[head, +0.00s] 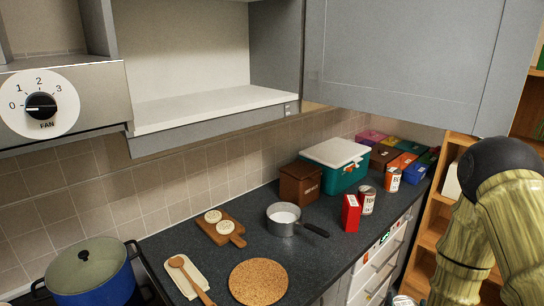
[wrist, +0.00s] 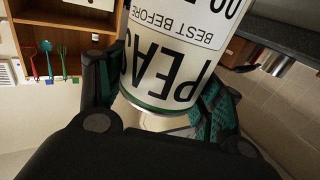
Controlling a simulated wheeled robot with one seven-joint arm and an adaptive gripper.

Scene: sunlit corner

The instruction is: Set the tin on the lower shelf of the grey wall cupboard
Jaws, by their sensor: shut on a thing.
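The tin (wrist: 175,55) is a white can with black lettering, "PEA" and "BEST BEFORE", upside down in the wrist view, and a green band near its rim. My gripper (wrist: 158,95) is shut on it, with green-padded fingers on either side. In the head view the gripper is not clearly visible; my arm is at the right edge. The grey wall cupboard (head: 275,45) is open at the upper left, and its lower shelf (head: 215,108) is a bare white board. A grey door (head: 400,60) covers the part to the right.
A fan hood (head: 95,95) adjoins the shelf's left end. Wooden shelving (head: 430,240) stands right.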

